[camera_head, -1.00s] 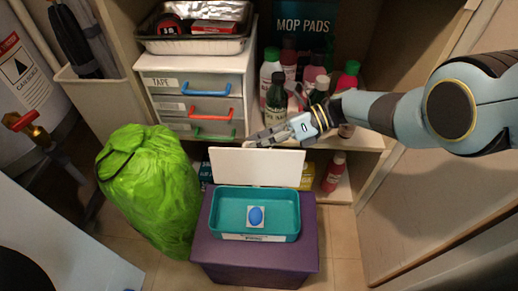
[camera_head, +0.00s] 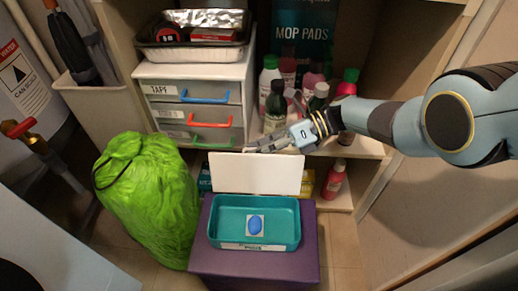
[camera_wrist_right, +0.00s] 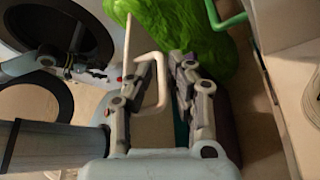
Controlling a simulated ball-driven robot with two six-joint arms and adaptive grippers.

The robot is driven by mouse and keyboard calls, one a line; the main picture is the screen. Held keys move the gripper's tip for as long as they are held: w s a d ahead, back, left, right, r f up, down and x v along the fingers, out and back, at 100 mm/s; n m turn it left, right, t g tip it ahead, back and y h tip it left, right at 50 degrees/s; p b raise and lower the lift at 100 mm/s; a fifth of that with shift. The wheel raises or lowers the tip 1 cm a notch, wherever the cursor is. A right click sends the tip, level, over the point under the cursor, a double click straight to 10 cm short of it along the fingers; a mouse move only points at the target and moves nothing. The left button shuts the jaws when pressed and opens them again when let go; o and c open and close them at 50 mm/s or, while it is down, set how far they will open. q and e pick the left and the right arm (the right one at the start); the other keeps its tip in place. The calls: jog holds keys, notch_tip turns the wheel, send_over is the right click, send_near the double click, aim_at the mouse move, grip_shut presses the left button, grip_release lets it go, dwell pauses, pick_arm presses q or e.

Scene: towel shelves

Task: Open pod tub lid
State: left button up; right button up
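The teal tub (camera_head: 222,238) sits on a purple box, with a blue oval on a white square inside and a white label on its front. Its white lid (camera_head: 257,173) stands raised behind the tub. My right gripper (camera_head: 266,146) is at the lid's top edge. In the right wrist view the lid (camera_wrist_right: 128,45) shows edge-on with a white loop handle (camera_wrist_right: 163,85). My right gripper's fingers (camera_wrist_right: 173,75) are apart, one overlapping the loop; contact cannot be told.
The purple box (camera_head: 255,265) stands on the floor. A green bag (camera_head: 150,200) is to its left. A drawer unit (camera_head: 200,110) and several bottles (camera_head: 276,100) stand on the shelf behind. A red bottle (camera_head: 334,180) is below. Floor is bare at right.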

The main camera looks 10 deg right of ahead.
jog(key=v, duration=1.2)
